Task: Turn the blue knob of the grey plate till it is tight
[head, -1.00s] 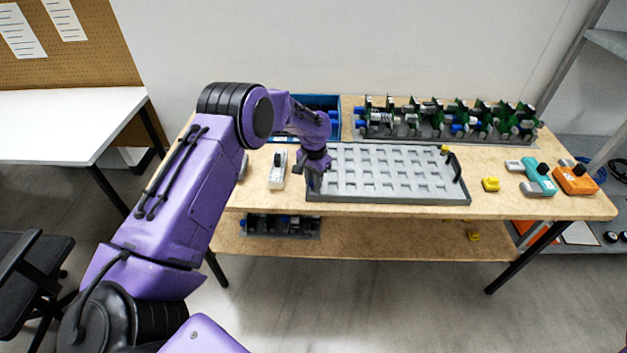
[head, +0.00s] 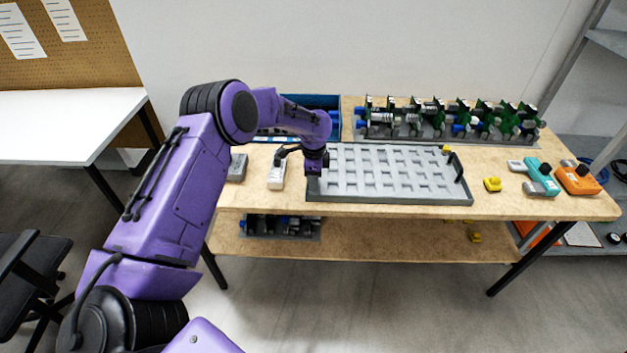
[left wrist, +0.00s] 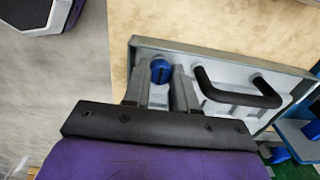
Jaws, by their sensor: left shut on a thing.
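The grey plate (head: 390,199), a wide tray with rows of square pockets, lies on the wooden table in the head view. My left gripper (head: 314,176) is over its left end and hides the knob there. In the left wrist view, the blue knob (left wrist: 160,70) sits at a corner of the grey plate (left wrist: 225,52), near a black handle (left wrist: 240,92). The fingers of my left gripper (left wrist: 160,80) are on either side of the knob and shut on it. How tight the knob is cannot be seen. My right gripper is not in view.
Behind the plate stand a blue bin (head: 318,101) and a rack of green and black parts (head: 450,125). A white device (head: 277,175) lies left of the plate. A yellow piece (head: 493,184), a teal tool (head: 541,178) and an orange tool (head: 577,180) lie to the right.

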